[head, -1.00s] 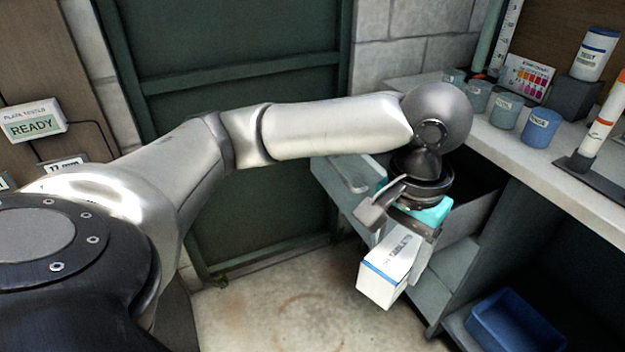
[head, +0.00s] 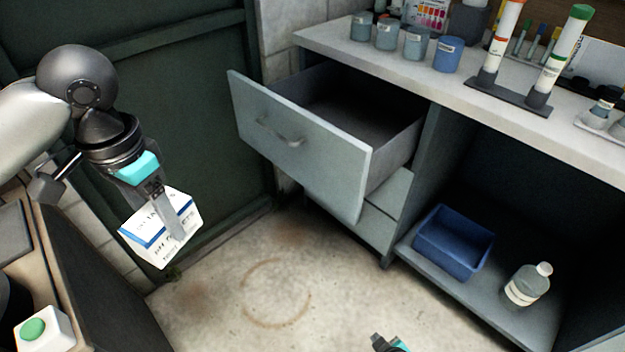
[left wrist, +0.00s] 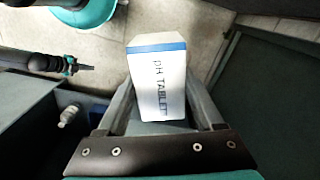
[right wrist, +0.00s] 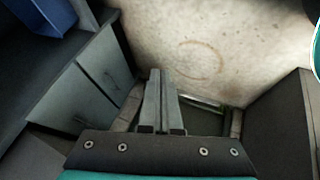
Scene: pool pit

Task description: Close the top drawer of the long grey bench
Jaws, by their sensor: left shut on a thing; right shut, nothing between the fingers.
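The long grey bench (head: 470,95) stands at the right in the head view. Its top drawer (head: 300,145) is pulled well out; the part of its inside that shows looks empty. A bar handle (head: 280,133) is on its front. My left gripper (head: 172,228) is left of the drawer, apart from it, shut on a white box with a blue stripe (head: 150,245), lettered as pH tablets. The box also shows between the fingers in the left wrist view (left wrist: 158,90). My right gripper (head: 385,343) just enters at the bottom edge; its fingers are together and empty in the right wrist view (right wrist: 158,100).
Blue pots (head: 447,54) and a stand with two tubes (head: 510,95) are on the bench top. A blue bin (head: 453,243) and a bottle (head: 528,284) stand on the lower shelf. A green-button box (head: 43,330) is at lower left. The floor before the drawer is clear.

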